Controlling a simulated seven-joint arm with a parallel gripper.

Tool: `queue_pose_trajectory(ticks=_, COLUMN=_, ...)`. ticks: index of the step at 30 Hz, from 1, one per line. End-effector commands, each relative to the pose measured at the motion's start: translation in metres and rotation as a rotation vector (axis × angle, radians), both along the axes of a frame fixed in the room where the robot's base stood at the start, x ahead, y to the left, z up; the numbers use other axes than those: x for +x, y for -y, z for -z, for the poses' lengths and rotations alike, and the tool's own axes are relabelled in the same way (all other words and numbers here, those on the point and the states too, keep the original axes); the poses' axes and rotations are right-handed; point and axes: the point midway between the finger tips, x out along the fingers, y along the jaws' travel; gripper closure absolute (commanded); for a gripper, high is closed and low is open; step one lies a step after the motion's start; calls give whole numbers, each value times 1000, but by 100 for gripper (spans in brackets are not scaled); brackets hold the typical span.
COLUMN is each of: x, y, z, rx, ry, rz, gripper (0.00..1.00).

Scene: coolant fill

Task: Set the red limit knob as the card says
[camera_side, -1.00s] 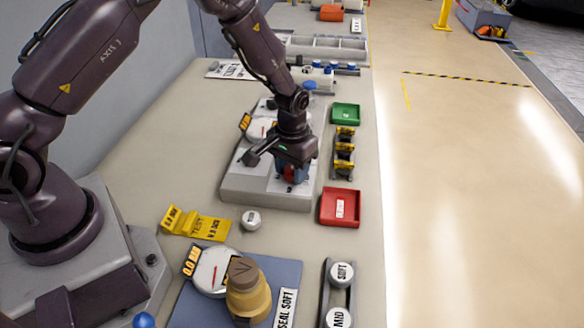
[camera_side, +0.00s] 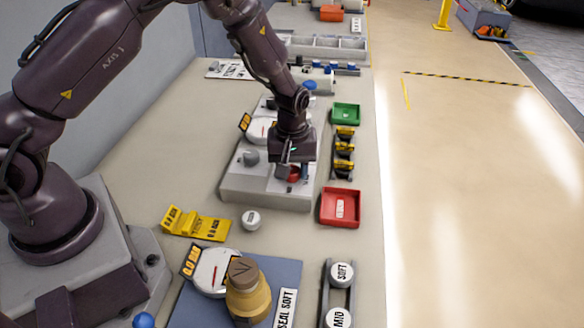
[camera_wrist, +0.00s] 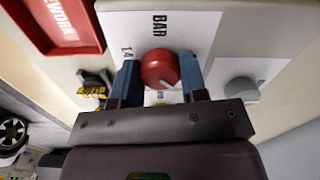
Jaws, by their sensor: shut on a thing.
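The red limit knob (camera_wrist: 159,66) sits on a pale panel marked BAR in the wrist view. Its white pointer mark shows at its lower edge, toward a small label I cannot read. My gripper (camera_wrist: 160,72) has a blue finger on each side of the knob and is shut on it. In the side view the knob (camera_side: 293,174) is partly hidden under my gripper (camera_side: 292,169), on the grey test unit (camera_side: 265,196).
A grey knob (camera_wrist: 241,89) is beside the red knob. A red tray (camera_side: 327,209) and a rack of yellow-labelled parts (camera_side: 344,155) stand close right of the unit. A green tray (camera_side: 346,114) lies behind. A white round piece (camera_side: 251,219) is in front.

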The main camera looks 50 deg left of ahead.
Motion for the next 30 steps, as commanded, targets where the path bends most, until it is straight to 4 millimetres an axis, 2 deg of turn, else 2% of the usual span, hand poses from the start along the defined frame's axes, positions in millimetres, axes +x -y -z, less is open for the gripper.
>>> queue_pose_trajectory(ticks=15, x=0, y=0, z=-1, rx=-1, ry=-1, rz=-21, gripper=84)
queue_pose_trajectory(ticks=16, x=0, y=0, z=-1, rx=-1, ry=-1, rz=-20, gripper=58)
queue_pose_trajectory(ticks=19, x=0, y=0, z=-1, rx=0, ry=0, rz=-20, gripper=35)
queue_pose_trajectory(ticks=27, x=0, y=0, z=-1, rx=0, ry=0, rz=-20, gripper=35)
queue_pose_trajectory(ticks=30, x=1, y=0, z=-7, rx=1, ry=3, rz=-19, gripper=35)
